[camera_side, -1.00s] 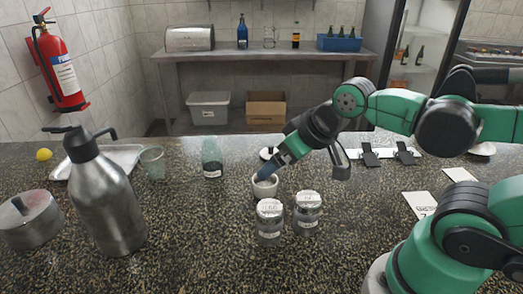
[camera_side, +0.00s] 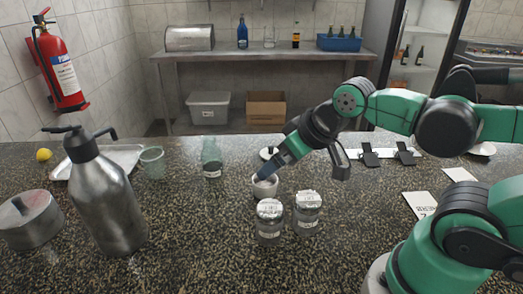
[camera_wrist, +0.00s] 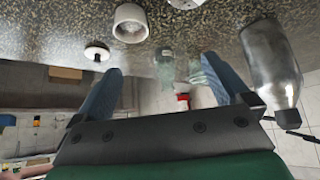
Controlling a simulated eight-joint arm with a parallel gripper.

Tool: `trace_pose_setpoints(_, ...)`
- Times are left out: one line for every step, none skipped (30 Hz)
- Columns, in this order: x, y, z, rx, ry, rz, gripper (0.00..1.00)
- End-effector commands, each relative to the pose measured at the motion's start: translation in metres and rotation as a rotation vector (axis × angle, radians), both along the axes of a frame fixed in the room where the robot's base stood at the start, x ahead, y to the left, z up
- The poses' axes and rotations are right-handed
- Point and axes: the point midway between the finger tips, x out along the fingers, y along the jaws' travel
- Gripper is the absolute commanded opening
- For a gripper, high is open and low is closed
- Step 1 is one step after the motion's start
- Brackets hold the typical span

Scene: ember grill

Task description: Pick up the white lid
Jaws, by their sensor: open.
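The white lid (camera_side: 267,153), a small disc with a dark knob, lies on the speckled counter (camera_side: 350,255), partly hidden behind my gripper in the side view. In the wrist view the lid (camera_wrist: 97,51) shows just beyond the tip of the left finger. My gripper (camera_side: 262,176) points down with its blue fingers over or in front of a small white pot (camera_side: 266,189). In the wrist view the fingers of my gripper (camera_wrist: 165,75) are wide apart with nothing held, and the white pot (camera_wrist: 130,22) stands past the lid.
Two labelled jars (camera_side: 269,221) (camera_side: 307,211) stand in front of the pot. A green bottle (camera_side: 212,159), a glass (camera_side: 152,163), a steel flask (camera_side: 107,205), a metal pot (camera_side: 30,222) and a tray (camera_side: 125,155) are to the left. A black-and-white rack (camera_side: 385,154) is at the right.

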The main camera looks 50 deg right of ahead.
Motion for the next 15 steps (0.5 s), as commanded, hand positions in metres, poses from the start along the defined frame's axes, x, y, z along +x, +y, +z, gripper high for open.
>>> trace_pose_setpoints(0.0,0.0,0.0,0.0,0.0,0.0,0.96)
trace_pose_setpoints(0.0,0.0,0.0,0.0,0.0,0.0,0.96)
trace_pose_setpoints(0.0,0.0,0.0,0.0,0.0,0.0,0.96)
trace_pose_setpoints(0.0,0.0,0.0,0.0,0.0,0.0,1.0)
trace_pose_setpoints(0.0,0.0,0.0,0.0,0.0,0.0,1.0)
trace_pose_setpoints(0.0,0.0,0.0,0.0,0.0,0.0,1.0)
trace_pose_setpoints(0.0,0.0,0.0,0.0,0.0,0.0,1.0)
trace_pose_setpoints(0.0,0.0,0.0,0.0,0.0,0.0,1.0)
trace_pose_setpoints(0.0,0.0,0.0,0.0,0.0,0.0,1.0)
trace_pose_setpoints(0.0,0.0,0.0,0.0,0.0,0.0,1.0)
trace_pose_setpoints(0.0003,-0.0001,0.0002,-0.001,0.001,0.001,1.0)
trace_pose_setpoints(0.0012,-0.0007,0.001,-0.003,0.003,0.003,1.0)
trace_pose_setpoints(0.0026,-0.0015,0.0022,-0.007,0.007,0.005,1.0)
trace_pose_setpoints(0.0048,-0.0027,0.0039,-0.011,0.013,0.008,1.0)
trace_pose_setpoints(0.0088,-0.0048,0.0069,-0.02,0.023,0.015,1.0)
